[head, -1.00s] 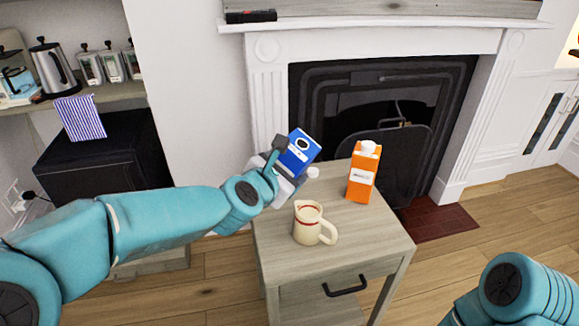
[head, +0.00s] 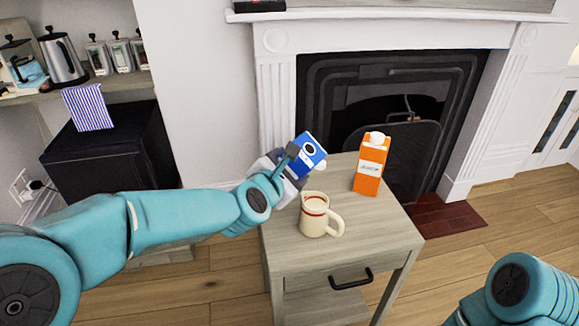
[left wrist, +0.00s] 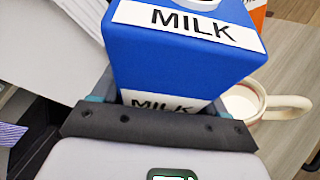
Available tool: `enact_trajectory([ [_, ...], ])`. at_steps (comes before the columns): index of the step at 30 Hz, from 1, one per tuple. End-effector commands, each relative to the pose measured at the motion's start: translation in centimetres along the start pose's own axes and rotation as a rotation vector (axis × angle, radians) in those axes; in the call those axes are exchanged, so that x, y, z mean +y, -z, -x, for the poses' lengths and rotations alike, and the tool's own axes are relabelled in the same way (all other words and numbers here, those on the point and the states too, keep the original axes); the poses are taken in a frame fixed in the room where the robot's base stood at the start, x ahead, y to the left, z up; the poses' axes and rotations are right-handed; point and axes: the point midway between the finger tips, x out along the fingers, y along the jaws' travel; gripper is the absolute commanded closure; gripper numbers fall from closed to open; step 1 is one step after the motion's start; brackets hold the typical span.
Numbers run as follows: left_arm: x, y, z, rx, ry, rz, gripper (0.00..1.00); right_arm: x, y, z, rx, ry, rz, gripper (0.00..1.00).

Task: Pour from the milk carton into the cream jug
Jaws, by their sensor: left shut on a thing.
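The blue milk carton (head: 308,156) is tilted to the right in the head view, its white cap (head: 320,166) on the lower right side. My left gripper (head: 288,160) is shut on it and holds it above the table's left rear part. The cream jug (head: 314,217), with red bands and its handle to the right, stands upright in front of and below the carton. In the left wrist view the carton (left wrist: 185,60) fills the middle, and the jug (left wrist: 243,103) is partly hidden behind its right side. No stream of milk shows. My right gripper is out of the picture.
An orange carton (head: 371,165) with a white cap stands upright on the small grey wooden table (head: 385,225), right of and behind the jug. The fireplace (head: 390,80) is behind the table. The table's right front part is clear.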

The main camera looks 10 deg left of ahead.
Motion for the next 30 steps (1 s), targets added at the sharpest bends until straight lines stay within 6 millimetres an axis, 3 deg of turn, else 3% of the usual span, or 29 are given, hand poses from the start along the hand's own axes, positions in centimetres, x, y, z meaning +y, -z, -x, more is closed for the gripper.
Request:
enact_trajectory([
  [30,-0.3,2.7,-1.1,-0.002,-0.101,-0.233,0.78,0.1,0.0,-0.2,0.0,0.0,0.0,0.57],
])
